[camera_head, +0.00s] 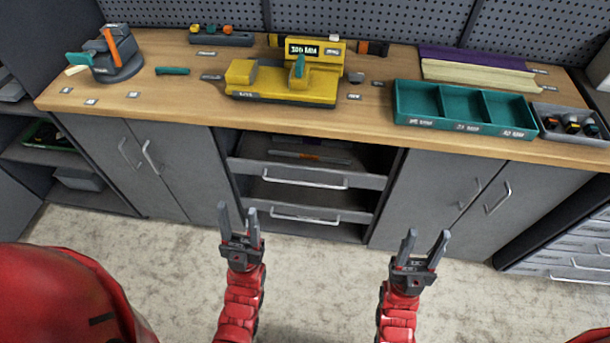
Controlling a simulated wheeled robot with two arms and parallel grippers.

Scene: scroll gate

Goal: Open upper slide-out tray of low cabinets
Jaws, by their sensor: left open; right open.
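The low cabinets stand under the wooden worktop. In their middle bay are two grey slide-out trays with silver bar handles. The upper slide-out tray (356,179) has its handle (305,181) along its front. The lower tray (345,227) sits below it with its own handle (305,217). Dark space shows above the upper tray, with some flat items inside. How far either tray sticks out is hard to tell. My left gripper (238,219) is open and empty, in front of the left side of the bay. My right gripper (424,244) is open and empty, in front of the right cabinet doors.
Closed double doors flank the bay, on the left (185,150) and right (448,190). The worktop (180,105) carries a yellow machine (290,85), a green three-part tray (400,105) and a grey holder (120,70). A drawer unit (570,248) is at right. The floor in front is clear.

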